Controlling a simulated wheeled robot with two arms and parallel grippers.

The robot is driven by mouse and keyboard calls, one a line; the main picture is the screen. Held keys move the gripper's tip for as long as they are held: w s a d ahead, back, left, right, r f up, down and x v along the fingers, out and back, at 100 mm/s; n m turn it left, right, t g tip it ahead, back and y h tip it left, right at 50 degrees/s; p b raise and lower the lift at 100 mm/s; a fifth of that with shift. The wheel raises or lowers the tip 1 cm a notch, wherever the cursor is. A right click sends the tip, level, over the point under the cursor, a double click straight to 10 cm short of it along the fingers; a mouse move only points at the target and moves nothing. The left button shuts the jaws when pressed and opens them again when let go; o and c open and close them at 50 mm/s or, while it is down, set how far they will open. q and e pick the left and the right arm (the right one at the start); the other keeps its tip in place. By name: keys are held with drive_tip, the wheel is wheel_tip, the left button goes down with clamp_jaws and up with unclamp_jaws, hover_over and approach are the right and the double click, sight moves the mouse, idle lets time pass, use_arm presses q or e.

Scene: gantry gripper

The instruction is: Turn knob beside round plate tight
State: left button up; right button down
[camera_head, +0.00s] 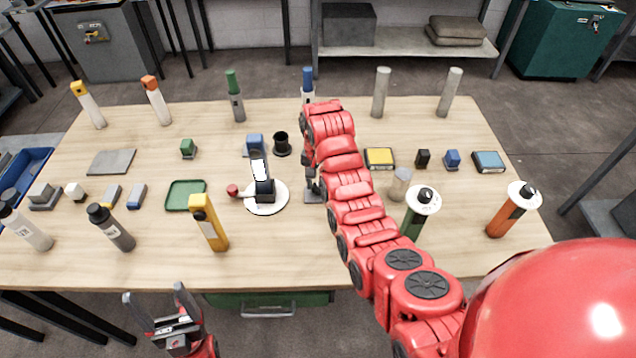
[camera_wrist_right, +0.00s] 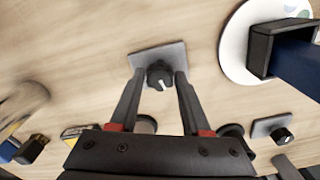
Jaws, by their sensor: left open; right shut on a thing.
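A dark knob (camera_wrist_right: 160,76) with a white mark sits on a square grey base (camera_wrist_right: 150,56) in the right wrist view. The base also shows in the head view (camera_head: 314,197), just right of the white round plate (camera_head: 268,208). The round plate's edge shows in the right wrist view (camera_wrist_right: 234,50) too. My right gripper (camera_wrist_right: 160,75) reaches down with a finger on each side of the knob and is shut on it. In the head view my right arm hides most of the knob. My left gripper (camera_head: 155,298) is open and empty, in front of the table's near edge.
A black and white device (camera_head: 264,188) stands on the round plate. A small red piece (camera_head: 232,190) lies left of it, and a black cup (camera_head: 282,143) stands behind. A yellow bottle (camera_head: 209,224) and a green tray (camera_head: 185,195) are further left.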

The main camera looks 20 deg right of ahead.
drive_tip(key=shift+m, duration=1.5)
drive_tip(key=shift+c, duration=1.9)
unclamp_jaws()
drive_tip(key=shift+r, duration=0.1)
wheel_tip(320, 180, up, 10)
drive_tip(key=p, duration=0.9)
wheel_tip(320, 180, up, 7)
drive_tip(key=p, duration=0.3)
hover_over(318, 186)
drive_tip(key=shift+r, duration=0.1)
